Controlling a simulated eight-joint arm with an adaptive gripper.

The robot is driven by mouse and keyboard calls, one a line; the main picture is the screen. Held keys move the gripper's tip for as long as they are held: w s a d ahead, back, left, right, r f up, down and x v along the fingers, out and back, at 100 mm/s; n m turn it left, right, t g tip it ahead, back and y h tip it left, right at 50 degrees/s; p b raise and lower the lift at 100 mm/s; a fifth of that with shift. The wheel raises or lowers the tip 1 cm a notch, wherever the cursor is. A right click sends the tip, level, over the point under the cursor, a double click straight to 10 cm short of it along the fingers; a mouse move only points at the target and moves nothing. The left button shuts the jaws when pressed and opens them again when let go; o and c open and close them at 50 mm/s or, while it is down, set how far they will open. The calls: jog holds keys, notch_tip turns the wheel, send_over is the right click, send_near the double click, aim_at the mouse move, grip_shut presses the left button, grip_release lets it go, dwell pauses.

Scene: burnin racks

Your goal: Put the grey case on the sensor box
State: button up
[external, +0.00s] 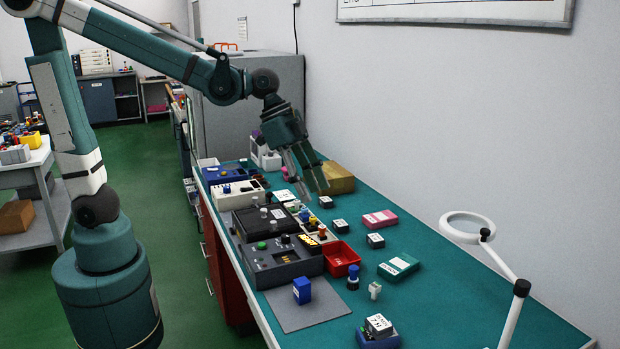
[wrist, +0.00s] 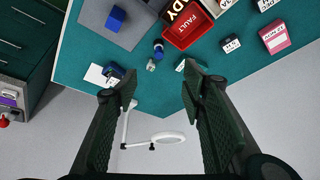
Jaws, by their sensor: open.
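Several small dark grey cases with white labelled tops lie on the teal bench in the external view: one dark case (external: 326,202) below my gripper, a second dark case (external: 341,226), and a third dark case (external: 376,240). I cannot tell which is the grey case. A blue box (external: 378,338) with a white labelled block on top stands at the near edge; it also shows in the wrist view (wrist: 113,71). I cannot read which box is the sensor box. My gripper (external: 314,190) is open and empty above the bench; its fingers (wrist: 160,88) are spread in the wrist view.
A red bin (external: 341,258), a green and white box (external: 398,266), a pink box (external: 380,219) and a blue cube (external: 302,290) on a grey mat (external: 290,318) are nearby. Dark test units (external: 280,262) line the left. A lamp (external: 467,226) stands at the right.

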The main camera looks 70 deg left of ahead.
jog(key=s+a+n+t+y, duration=0.1)
jog(key=s+a+n, duration=0.2)
jog(key=s+a, duration=0.2)
jog(key=s+a+n+t+y, duration=0.1)
jog(key=s+a+n, duration=0.2)
jog(key=a, duration=0.9)
jog(key=s+a+f+n+t+y, duration=0.1)
jog(key=s+a+n, duration=0.3)
jog(key=s+a, duration=0.4)
jog(key=shift+s+a+t+y, duration=0.2)
jog(key=shift+a+t+y, duration=0.15)
jog(key=shift+a, duration=0.3)
